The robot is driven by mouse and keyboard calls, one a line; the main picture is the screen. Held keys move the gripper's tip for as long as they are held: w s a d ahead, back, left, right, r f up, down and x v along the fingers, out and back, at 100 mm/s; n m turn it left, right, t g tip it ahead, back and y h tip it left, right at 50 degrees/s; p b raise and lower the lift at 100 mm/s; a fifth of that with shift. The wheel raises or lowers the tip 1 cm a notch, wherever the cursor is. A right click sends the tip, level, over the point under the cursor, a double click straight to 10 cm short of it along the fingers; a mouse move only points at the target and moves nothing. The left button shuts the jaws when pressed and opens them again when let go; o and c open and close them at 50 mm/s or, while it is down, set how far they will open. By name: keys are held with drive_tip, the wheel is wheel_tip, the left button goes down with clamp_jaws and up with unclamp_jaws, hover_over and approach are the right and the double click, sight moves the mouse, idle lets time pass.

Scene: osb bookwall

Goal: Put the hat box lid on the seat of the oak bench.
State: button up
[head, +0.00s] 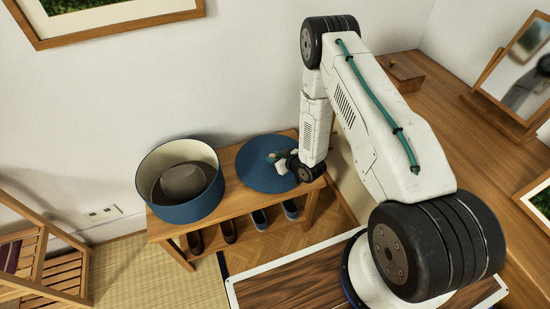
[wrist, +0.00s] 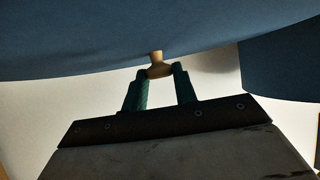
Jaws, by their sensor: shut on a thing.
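The blue round hat box lid (head: 258,172) is flat over the right part of the oak bench (head: 232,198). I cannot tell whether it touches the seat. My gripper (head: 274,157) is over the lid, shut on its small pale wooden knob. The wrist view shows both fingers (wrist: 160,78) around the knob (wrist: 156,58), with the lid's blue top (wrist: 110,38) beyond. The open blue hat box (head: 178,211) stands on the left part of the bench, with a grey hat (head: 184,182) inside. The lid's far right edge is partly hidden by my wrist.
Several shoes (head: 229,231) are on the bench's lower level. A wooden desk (head: 450,125) with a small box (head: 406,73) and a mirror (head: 528,60) is at the right. A slatted wooden chair (head: 62,272) stands at the left. The wall is close behind the bench.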

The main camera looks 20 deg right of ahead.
drive_tip(key=shift+f, duration=0.25)
drive_tip(key=o, duration=1)
